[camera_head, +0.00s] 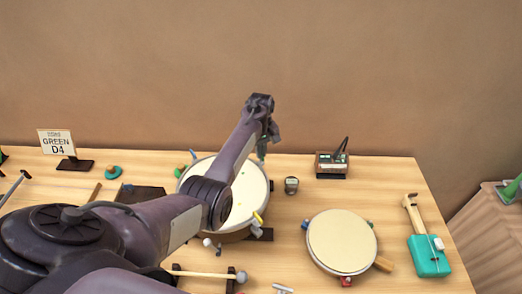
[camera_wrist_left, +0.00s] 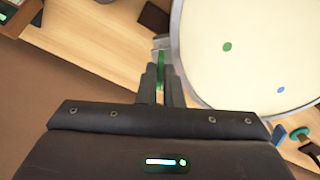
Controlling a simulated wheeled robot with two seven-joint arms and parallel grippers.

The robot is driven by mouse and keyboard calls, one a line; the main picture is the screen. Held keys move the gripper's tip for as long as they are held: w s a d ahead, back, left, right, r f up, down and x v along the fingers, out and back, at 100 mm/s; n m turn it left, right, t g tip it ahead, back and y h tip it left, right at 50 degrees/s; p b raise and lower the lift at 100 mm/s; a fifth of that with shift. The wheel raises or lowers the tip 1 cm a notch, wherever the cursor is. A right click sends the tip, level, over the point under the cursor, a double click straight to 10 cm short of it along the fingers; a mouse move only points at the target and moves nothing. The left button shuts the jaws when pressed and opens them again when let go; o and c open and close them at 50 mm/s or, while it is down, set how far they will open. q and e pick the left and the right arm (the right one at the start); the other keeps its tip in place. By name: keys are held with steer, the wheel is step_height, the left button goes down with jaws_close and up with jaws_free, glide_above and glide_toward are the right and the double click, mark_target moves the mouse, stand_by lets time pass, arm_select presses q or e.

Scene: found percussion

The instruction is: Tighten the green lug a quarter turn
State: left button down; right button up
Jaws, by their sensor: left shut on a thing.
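The round cream-headed drum (camera_head: 247,192) stands on the table, with a blue lug (camera_head: 192,153) at its back left and a yellow one (camera_head: 258,217) at its front right. My left gripper (camera_head: 262,153) reaches down at the drum's back right rim. In the left wrist view its fingers (camera_wrist_left: 161,84) are shut on the green lug (camera_wrist_left: 160,66), a thin green piece beside the drum's rim. A green dot (camera_wrist_left: 227,47) and a blue dot (camera_wrist_left: 281,90) mark the drumhead. My left arm hides part of the drum in the head view. My right gripper is not in view.
A sign (camera_head: 57,142) reads "GREEN D4". A dark device (camera_head: 332,163) and a small dark cup (camera_head: 291,185) stand right of the drum. A second drum (camera_head: 342,241), a teal stringed instrument (camera_head: 429,253) and a mallet (camera_head: 207,274) lie nearer.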

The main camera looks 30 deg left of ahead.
arm_select(q)
steer(key=m+p, duration=0.1)
steer(key=m, duration=0.3)
steer(key=shift+r+p, duration=0.15)
steer(key=shift+p, duration=0.25)
steer(key=m+p, duration=0.1)
steer(key=m, duration=0.4)
steer(key=shift+p, duration=0.3)
steer(key=m, duration=0.4)
steer(key=shift+m, duration=1.9)
steer(key=shift+w, duration=0.1)
steer(key=c, duration=1.6)
jaws_free()
